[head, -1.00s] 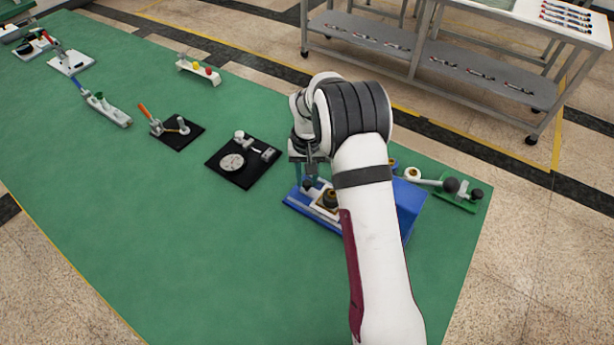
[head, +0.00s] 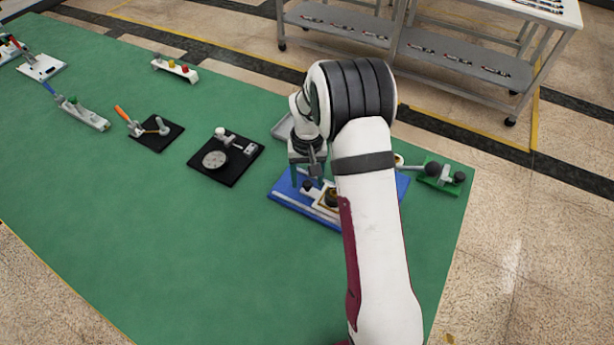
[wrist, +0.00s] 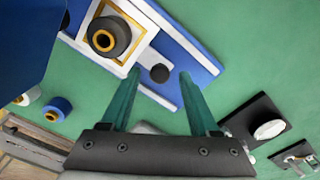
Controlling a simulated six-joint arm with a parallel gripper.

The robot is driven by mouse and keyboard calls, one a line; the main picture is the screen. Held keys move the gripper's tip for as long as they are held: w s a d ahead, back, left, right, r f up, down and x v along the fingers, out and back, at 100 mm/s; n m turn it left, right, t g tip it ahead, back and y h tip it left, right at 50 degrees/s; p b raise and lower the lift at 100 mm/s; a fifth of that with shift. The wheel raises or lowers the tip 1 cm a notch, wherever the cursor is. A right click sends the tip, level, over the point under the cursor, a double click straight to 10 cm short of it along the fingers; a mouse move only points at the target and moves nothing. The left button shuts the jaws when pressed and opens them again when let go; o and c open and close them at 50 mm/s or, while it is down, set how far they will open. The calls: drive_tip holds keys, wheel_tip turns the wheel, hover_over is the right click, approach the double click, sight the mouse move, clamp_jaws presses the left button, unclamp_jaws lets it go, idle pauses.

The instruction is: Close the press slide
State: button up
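The press has a blue base (head: 285,190), partly hidden by my arm in the head view; its base also shows in the wrist view (wrist: 195,55). A white slide (wrist: 135,62) lies on the base and carries a square yellow-edged nest with a dark ringed cylinder (wrist: 108,37). A small black knob (wrist: 159,74) stands at the slide's outer end; the cylinder end is towards a large blue block (wrist: 25,45). My gripper (wrist: 160,76) is open, its teal fingers apart with the knob between their tips in view. Whether they touch it, I cannot tell. The gripper (head: 308,183) is above the base's left part.
A black plate with a round dial (head: 226,158) stands left of the press. A green fixture with black knobs (head: 440,175) is to the right. A grey tray (head: 283,126) lies behind my gripper. The green table (head: 200,250) is clear in front.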

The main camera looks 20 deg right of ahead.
wheel_tip(320, 180, up, 16)
drive_tip(key=shift+f, duration=0.1)
drive_tip(key=shift+c, duration=0.5)
drive_tip(key=a+f, duration=0.1)
drive_tip(key=a+f+m+h, duration=0.1)
drive_tip(key=a, duration=0.1)
drive_tip(key=w+a+f+g+h, duration=0.1)
drive_tip(key=shift+a+f+m, duration=0.3)
drive_tip(key=shift+f+m, duration=0.1)
drive_tip(key=c, duration=0.5)
drive_tip(key=a+f+m+h, duration=0.1)
drive_tip(key=a, duration=0.1)
drive_tip(key=w+a+f+m+t+h, duration=0.1)
drive_tip(key=a+f+h, duration=0.1)
drive_tip(key=a, duration=0.1)
drive_tip(key=w+a+f+m+h, duration=0.1)
drive_tip(key=a+h, duration=0.1)
drive_tip(key=a, duration=0.1)
drive_tip(key=shift+f+m, duration=0.15)
drive_tip(key=shift+m, duration=0.15)
clamp_jaws()
drive_tip(key=shift+t, duration=0.3)
drive_tip(key=x, duration=1)
drive_tip(key=shift+s+d, duration=0.35)
drive_tip(key=shift+d, duration=0.2)
drive_tip(key=shift+s+d, duration=0.4)
drive_tip(key=shift+d, duration=0.2)
drive_tip(key=shift+s+d, duration=0.35)
drive_tip(key=shift+d, duration=0.1)
